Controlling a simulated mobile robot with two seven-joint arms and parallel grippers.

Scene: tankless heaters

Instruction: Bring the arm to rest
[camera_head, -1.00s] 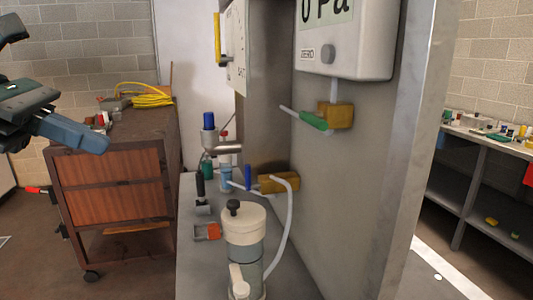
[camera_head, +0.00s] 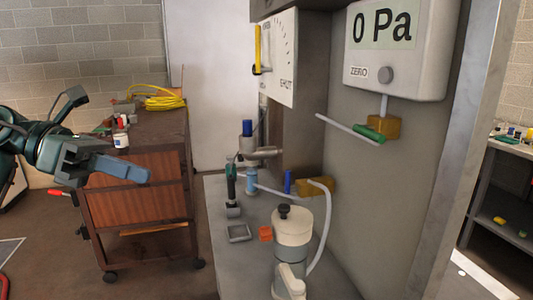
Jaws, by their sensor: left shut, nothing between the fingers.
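My left gripper (camera_head: 122,169) comes in from the left edge in the head view, with blue-grey fingers closed together and nothing between them. It hangs in the air in front of the wooden cabinet, apart from the bench and the panel. My right gripper is not in view.
A grey bench (camera_head: 240,270) carries a white pump canister (camera_head: 292,228) and pipe fittings. Above it a pressure gauge (camera_head: 400,45) reads 0 Pa, with a green-handled valve (camera_head: 369,132) below. A wheeled wooden cabinet (camera_head: 140,205) holds a coiled yellow hose (camera_head: 162,99). Floor between cabinet and bench is clear.

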